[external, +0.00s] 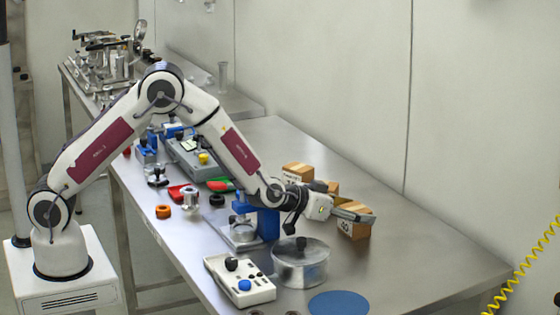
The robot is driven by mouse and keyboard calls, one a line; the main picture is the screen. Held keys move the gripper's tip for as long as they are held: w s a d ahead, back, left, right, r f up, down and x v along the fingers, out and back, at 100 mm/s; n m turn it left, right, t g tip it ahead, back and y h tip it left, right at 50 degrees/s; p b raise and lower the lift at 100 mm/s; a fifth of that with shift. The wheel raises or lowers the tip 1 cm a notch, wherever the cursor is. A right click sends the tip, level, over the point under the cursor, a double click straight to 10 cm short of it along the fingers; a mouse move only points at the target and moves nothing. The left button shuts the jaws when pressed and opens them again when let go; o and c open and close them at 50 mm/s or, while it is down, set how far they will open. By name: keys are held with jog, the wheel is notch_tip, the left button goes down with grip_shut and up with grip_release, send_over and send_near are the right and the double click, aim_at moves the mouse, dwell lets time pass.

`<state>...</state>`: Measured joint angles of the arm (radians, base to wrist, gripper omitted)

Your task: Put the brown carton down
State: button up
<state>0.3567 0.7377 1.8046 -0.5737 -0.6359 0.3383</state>
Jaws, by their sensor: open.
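A brown carton (354,229) with dark markings on a pale label is at the right, near the back of the steel table. My gripper (354,214) reaches to it from the left, with its fingers pointing right across the carton's upper part. The fingers hide some of the carton. My gripper is open. The single view does not show whether the carton is between the fingers or touches them. The carton looks upright and at about table height; its bottom contact is hard to make out.
Another brown carton (298,171) stands farther back left, with part of one more (333,188) behind my wrist. A lidded metal pot (300,265), a blue disc (338,303) and a control box (240,279) are in front. The table's right end (440,265) is clear.

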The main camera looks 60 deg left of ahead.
jog(key=v, duration=1.2)
dwell(0.3)
jog(key=shift+r, duration=0.15)
dwell(0.6)
jog(key=s+a+r+m+g+h, duration=0.1)
jog(key=s+a+r+g+h, duration=0.3)
jog(key=s+r, duration=0.85)
jog(key=s+a+g+y, duration=0.1)
jog(key=s+a, duration=0.3)
jog(key=s, duration=0.5)
jog(key=s+a+f+g+y, duration=0.1)
jog(key=s+a, duration=0.4)
jog(key=s, duration=0.4)
jog(key=s+a+f+n+g+y, duration=0.1)
jog(key=s+a+g+y, duration=0.1)
jog(key=s+a, duration=0.3)
jog(key=s, duration=0.4)
jog(key=shift+f, duration=0.2)
